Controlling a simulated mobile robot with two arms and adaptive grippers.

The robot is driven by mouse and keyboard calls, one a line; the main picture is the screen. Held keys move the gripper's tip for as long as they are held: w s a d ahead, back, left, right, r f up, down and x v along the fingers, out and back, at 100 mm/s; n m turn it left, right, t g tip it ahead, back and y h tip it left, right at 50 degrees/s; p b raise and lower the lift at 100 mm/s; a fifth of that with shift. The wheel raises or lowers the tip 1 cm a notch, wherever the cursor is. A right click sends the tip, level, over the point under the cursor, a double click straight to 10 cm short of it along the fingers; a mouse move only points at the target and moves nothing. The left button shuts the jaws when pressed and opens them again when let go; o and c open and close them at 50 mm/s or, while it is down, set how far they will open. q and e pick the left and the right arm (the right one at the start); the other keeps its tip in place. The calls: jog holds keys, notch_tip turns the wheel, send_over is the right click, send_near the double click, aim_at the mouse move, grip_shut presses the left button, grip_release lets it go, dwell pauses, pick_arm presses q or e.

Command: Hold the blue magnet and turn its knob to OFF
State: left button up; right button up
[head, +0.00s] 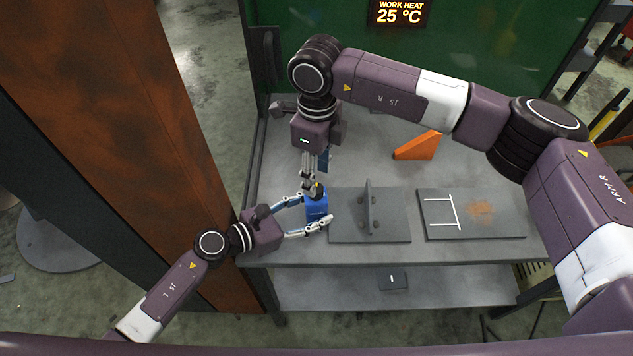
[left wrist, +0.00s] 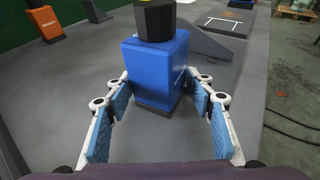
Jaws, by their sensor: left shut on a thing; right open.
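The blue magnet (head: 316,208) stands upright on the grey table, left of the plate with the upright piece. It also shows in the left wrist view (left wrist: 155,68), with its black knob (left wrist: 156,20) on top. My left gripper (head: 311,216) is shut on the magnet from the left, one finger on each side. My right gripper (head: 312,183) points down from above at the knob, with its fingers open around or just over it. A small yellow mark shows at the knob. The fingers hide most of the knob in the head view, and I cannot read its setting.
A grey plate with an upright piece (head: 395,229) lies just right of the magnet. Farther right is a plate with white lines (head: 490,226) and a brownish patch. An orange wedge (head: 420,146) stands behind them. A display (head: 399,13) on the green back wall reads 25 °C.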

aim_at(317, 188)
jog(key=shift+f, duration=1.85)
grip_shut()
jog(key=shift+n, duration=1.5)
grip_release()
notch_tip(317, 188, up, 12)
